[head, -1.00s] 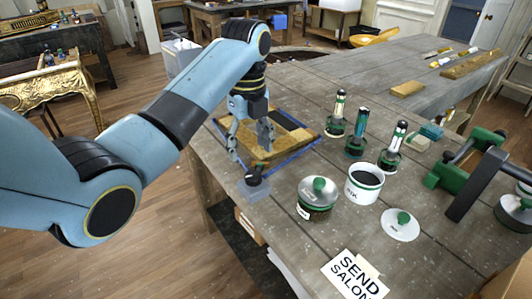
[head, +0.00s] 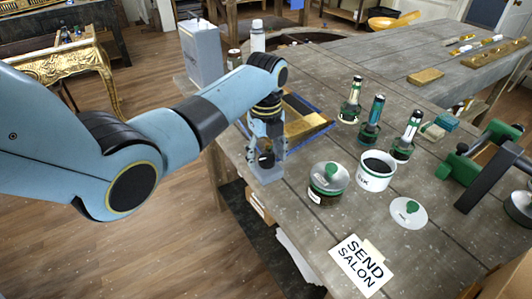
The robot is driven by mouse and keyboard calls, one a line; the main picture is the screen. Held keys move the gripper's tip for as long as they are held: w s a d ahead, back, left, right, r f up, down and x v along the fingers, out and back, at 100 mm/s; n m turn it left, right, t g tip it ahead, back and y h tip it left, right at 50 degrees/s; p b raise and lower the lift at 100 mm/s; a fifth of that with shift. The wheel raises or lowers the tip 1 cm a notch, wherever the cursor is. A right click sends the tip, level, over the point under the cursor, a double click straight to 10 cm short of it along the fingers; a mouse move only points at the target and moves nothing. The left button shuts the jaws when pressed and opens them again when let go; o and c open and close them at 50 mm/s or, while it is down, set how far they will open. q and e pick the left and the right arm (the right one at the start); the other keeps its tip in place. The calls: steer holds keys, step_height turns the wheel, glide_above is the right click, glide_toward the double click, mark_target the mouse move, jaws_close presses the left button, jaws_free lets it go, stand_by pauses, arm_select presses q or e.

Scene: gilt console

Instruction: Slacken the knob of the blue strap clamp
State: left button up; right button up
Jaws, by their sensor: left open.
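The blue strap clamp (head: 322,131) runs around a gilt frame (head: 304,124) lying flat near the table's left edge. Its grey block (head: 268,175) sits at the frame's near corner, by the table edge. The dark knob (head: 266,159) on the block is partly hidden by my left gripper (head: 266,163). That gripper points down over the block, open, with its fingers on either side of the knob. I cannot tell whether the fingers touch it. My left arm hides the frame's left part. My right gripper is not in view.
A green-lidded jar (head: 328,180) and a white pot (head: 376,172) stand right of the clamp. Several green-based bottles (head: 370,124) stand behind them. A grey canister (head: 201,52) stands at the back left.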

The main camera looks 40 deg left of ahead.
arm_select(q)
steer(key=c, duration=1.1)
steer(key=shift+c, duration=0.2)
